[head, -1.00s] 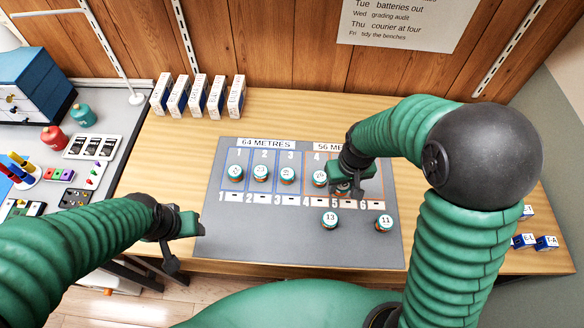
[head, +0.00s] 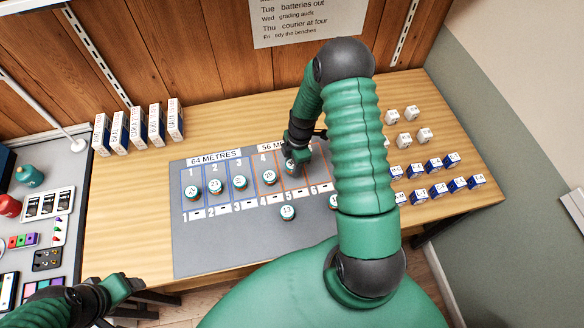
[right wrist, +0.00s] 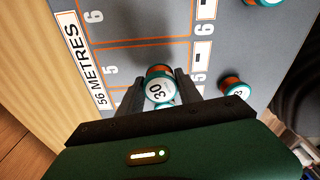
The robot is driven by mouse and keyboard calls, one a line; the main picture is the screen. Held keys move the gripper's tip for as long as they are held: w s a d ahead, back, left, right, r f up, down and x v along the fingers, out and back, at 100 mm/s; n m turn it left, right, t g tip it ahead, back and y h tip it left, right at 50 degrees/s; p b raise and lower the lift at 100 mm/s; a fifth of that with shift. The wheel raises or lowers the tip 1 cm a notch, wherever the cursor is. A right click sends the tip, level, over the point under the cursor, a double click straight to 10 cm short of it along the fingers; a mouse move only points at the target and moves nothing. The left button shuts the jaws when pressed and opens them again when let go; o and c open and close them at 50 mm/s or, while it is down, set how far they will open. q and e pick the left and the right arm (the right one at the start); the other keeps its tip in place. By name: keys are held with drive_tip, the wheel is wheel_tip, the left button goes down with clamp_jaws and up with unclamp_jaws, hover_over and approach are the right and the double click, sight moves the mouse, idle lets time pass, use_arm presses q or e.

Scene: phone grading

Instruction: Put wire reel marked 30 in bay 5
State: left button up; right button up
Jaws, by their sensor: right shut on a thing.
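The wire reel marked 30 (right wrist: 158,88) has a white top with teal and orange sides. In the right wrist view it is between the two fingers of my right gripper (right wrist: 160,92), which is shut on it. It is over bay 5 (right wrist: 125,62), in the orange-lined 56 METRES part; whether it touches the mat cannot be told. In the head view my right gripper (head: 299,155) is at the upper end of bay 5, with the reel partly hidden. My left gripper (head: 125,286) is off the mat at lower left; its jaws are unclear.
Reels stand in bay 1 (head: 192,192), bay 2 (head: 215,186), bay 3 (head: 240,183) and bay 4 (head: 269,177). Reel 13 (head: 288,212) stands below the bays; another reel (head: 333,201) is partly behind my arm. White boxes (head: 141,127) and small cubes (head: 420,197) flank the mat (head: 240,240).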

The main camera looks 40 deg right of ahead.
drive_tip(key=f, duration=0.4)
drive_tip(key=shift+d, duration=0.3)
clamp_jaws()
drive_tip(key=shift+a+r, duration=0.2)
drive_tip(key=shift+a, duration=0.15)
drive_tip(key=shift+a+f, duration=0.15)
drive_tip(key=shift+f, duration=0.05)
drive_tip(key=o, duration=1.1)
unclamp_jaws()
drive_tip(key=shift+r, duration=0.1)
drive_tip(key=shift+o, duration=1.2)
drive_tip(key=shift+d, duration=0.35)
use_arm(q)
drive_tip(key=shift+d+r, duration=0.1)
drive_tip(key=shift+d, duration=0.1)
use_arm(e)
drive_tip(key=shift+a, duration=0.1)
